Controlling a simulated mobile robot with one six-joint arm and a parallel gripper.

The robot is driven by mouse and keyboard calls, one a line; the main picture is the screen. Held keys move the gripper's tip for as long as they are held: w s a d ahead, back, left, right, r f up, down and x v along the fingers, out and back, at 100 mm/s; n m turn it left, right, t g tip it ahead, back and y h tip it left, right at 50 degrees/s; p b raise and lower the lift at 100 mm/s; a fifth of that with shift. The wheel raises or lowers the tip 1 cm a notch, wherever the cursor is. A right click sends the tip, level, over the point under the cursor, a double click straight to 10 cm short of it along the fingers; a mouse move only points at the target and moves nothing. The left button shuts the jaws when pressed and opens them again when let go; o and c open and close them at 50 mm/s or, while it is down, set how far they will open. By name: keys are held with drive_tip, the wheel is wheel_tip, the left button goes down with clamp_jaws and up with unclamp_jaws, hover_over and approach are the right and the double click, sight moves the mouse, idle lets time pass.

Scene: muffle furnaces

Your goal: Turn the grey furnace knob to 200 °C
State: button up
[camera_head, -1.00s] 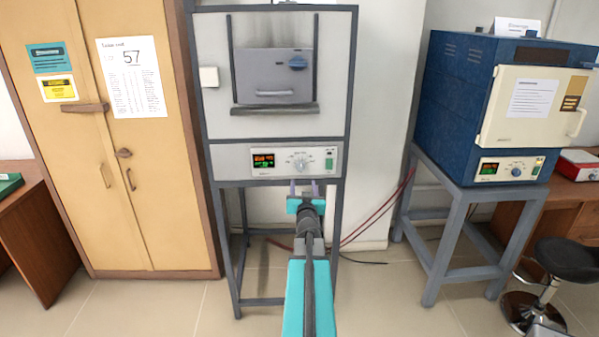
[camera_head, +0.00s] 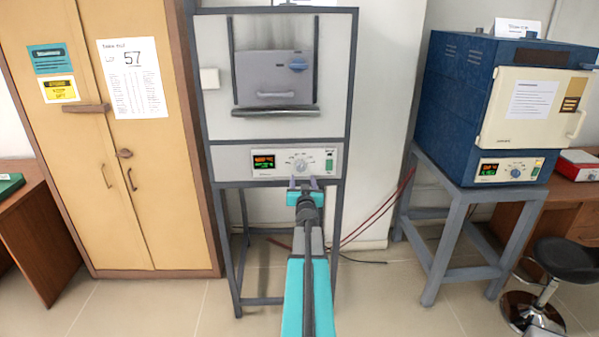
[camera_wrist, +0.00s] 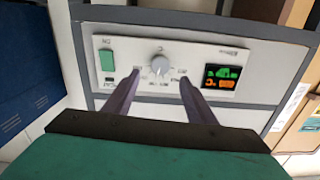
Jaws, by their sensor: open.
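The grey furnace (camera_head: 225,120) stands in a dark frame with its control panel below the chamber. The grey furnace knob (camera_head: 301,165) is a round light dial in the middle of that panel, with a scale around it; it also shows in the wrist view (camera_wrist: 160,64). The scale numbers are too small to read. My gripper (camera_head: 303,182) is just below and in front of the knob. In the wrist view my gripper (camera_wrist: 158,80) is open, with one finger on each side below the knob, and nothing is between the fingers. I cannot tell whether they touch the panel.
A lit display (camera_head: 264,162) and a green switch (camera_head: 329,165) flank the knob. A blue furnace (camera_head: 450,110) on a stand is at the right, with a black stool (camera_head: 563,262) before it. A wooden cabinet (camera_head: 150,210) stands at the left.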

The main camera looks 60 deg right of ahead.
sight(301, 168)
drive_tip(key=shift+p+x, duration=1.35)
drive_tip(key=shift+x, duration=2.8)
